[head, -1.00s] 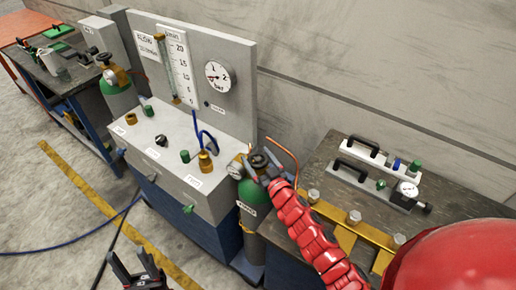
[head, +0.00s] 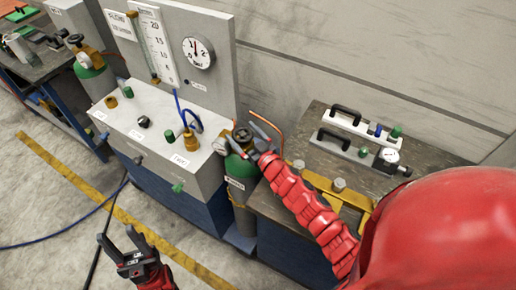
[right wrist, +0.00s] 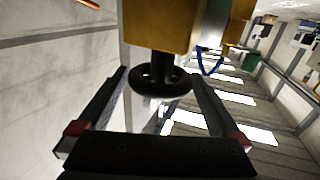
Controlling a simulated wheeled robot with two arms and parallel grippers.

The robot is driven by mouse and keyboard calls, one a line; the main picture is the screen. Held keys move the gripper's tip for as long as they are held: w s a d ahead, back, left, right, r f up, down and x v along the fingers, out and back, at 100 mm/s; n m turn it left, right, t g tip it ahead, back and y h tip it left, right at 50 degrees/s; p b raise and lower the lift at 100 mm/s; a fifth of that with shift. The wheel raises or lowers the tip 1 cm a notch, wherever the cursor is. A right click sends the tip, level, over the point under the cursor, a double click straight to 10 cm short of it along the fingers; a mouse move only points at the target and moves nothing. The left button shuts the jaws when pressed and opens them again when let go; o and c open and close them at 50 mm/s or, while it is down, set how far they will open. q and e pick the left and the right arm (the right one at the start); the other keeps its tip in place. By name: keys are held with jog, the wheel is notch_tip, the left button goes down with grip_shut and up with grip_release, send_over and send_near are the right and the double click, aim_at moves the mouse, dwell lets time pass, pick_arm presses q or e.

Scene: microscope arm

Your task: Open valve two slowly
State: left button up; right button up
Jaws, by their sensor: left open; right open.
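A dark handwheel (head: 242,134) tops the valve of a green-shouldered gas cylinder (head: 240,168) beside the grey panel box. My right gripper (head: 248,138) is open at this handwheel, a finger to either side. In the right wrist view the black handwheel (right wrist: 160,80) sits between the spread fingers under a brass valve body (right wrist: 157,25), with gaps to both fingers. My left gripper (head: 128,245) is open and empty above the floor at the lower left. The box has small green and black knobs and a label that seems to read "TWO" (head: 180,160); the cylinder's label is unreadable.
The grey panel (head: 222,75) carries a round gauge (head: 199,52) and a flow scale. A dark bench (head: 330,165) at the right holds handled blocks and a brass manifold. Another cylinder (head: 88,65) stands at the left. A blue hose and black cable lie on the floor.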

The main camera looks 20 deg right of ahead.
jog(key=b+v, duration=0.2)
jog(key=v, duration=1.4)
jog(key=shift+s, duration=0.35)
jog(key=shift+d, duration=0.1)
